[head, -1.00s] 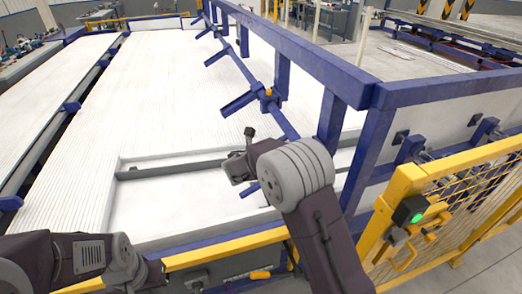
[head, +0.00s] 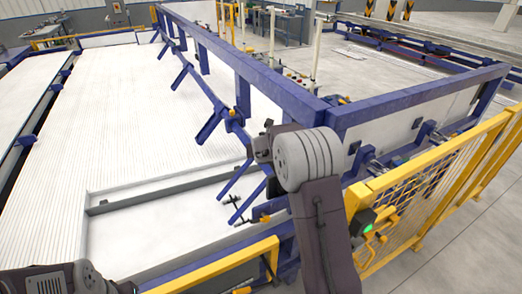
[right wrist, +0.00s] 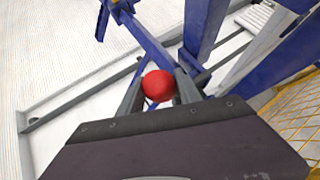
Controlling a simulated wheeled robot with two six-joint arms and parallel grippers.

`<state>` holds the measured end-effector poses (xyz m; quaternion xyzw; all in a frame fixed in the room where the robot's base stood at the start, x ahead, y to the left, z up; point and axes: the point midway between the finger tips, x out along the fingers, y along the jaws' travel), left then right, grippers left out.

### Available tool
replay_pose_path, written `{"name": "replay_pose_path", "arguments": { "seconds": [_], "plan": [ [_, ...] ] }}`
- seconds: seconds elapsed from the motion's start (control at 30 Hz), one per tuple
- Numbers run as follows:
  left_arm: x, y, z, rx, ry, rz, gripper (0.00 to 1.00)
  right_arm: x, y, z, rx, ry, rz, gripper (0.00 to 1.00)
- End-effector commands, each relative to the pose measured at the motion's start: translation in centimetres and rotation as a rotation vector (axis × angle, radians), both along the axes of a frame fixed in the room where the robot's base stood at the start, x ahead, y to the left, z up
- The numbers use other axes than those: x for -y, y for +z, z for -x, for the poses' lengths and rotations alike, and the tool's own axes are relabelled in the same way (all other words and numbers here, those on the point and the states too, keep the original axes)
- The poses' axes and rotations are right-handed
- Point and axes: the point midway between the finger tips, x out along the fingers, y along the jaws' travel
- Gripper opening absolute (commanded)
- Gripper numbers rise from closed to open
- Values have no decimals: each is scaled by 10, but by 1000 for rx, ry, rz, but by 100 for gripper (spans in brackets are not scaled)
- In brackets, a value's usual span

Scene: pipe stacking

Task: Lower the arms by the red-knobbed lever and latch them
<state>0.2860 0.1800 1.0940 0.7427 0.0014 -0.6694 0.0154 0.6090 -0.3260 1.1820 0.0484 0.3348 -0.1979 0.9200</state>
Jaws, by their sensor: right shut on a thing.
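The red knob (right wrist: 158,87) shows in the right wrist view between the two fingers of my right gripper (right wrist: 159,80), which is shut on it. In the head view the knob and the lever are hidden behind my right wrist. The blue arms (head: 209,124) hang from a long blue rail (head: 203,82) and slant down to the left over the white ribbed bed. A nearer blue arm (head: 236,178) shows just left of my right wrist. I cannot make out a latch clearly. My left arm shows only at the bottom left, with its gripper out of frame.
A blue frame beam (head: 235,62) runs along the right of the bed. A yellow mesh gate (head: 405,199) with a green-lit box (head: 366,228) stands right of my right arm. A yellow rail (head: 218,267) crosses in front.

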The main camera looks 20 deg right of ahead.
Motion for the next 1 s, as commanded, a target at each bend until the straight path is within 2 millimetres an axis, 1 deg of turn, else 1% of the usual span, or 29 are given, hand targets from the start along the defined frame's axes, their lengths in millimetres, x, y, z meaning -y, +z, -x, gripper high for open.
{"name": "replay_pose_path", "arguments": {
  "seconds": [0.03, 0.3, 0.33, 0.4, 0.73, 0.83, 1.0],
  "plan": [
    [0, 1, 0, 0, 0, 0, 36, 2, 4, -1, 10, -6, -2, 0],
    [0, 1, 0, 0, 0, 0, 36, 2, 5, -2, 12, -8, -1, 0],
    [0, 1, 0, 0, 0, 0, 36, 3, 5, -2, 12, -8, -1, 44],
    [0, 1, 0, 0, 0, 0, 36, 3, 5, -1, 12, -8, -1, 62],
    [0, 1, 0, 0, 0, 0, 36, 1, 5, 1, 7, -5, -1, 62],
    [0, 2, 0, 0, 0, 0, 36, -4, 16, 10, 9, -4, 0, 62],
    [0, 9, 0, 0, 0, 0, 36, -16, 41, 38, 10, -6, -2, 62]
  ]
}}
